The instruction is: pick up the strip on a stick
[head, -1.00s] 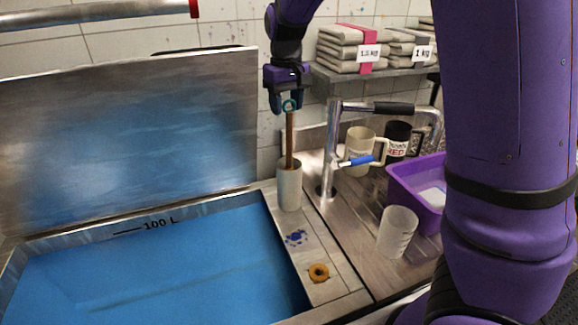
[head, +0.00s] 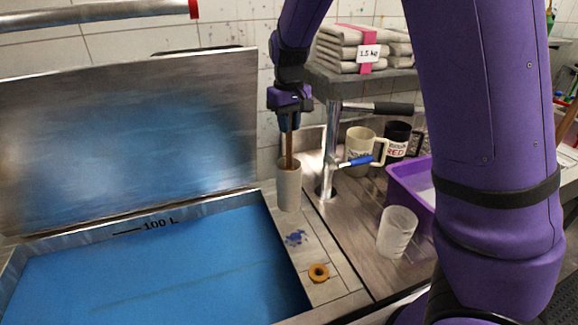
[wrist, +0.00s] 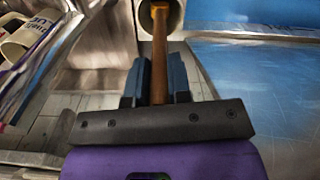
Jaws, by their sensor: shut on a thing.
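The brown wooden stick (head: 289,150) stands nearly upright in a pale grey cylindrical holder (head: 289,192) beside the blue vat. Its lower end is hidden inside the holder, and I cannot make out the strip. My gripper (head: 289,126) points down and is shut on the stick above the holder's rim. In the wrist view the stick (wrist: 160,45) runs between the two dark fingers of my gripper (wrist: 159,65) towards the holder's opening (wrist: 176,15).
The vat of blue liquid (head: 170,270) lies left of the holder. A tan ring (head: 318,272) lies in front.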

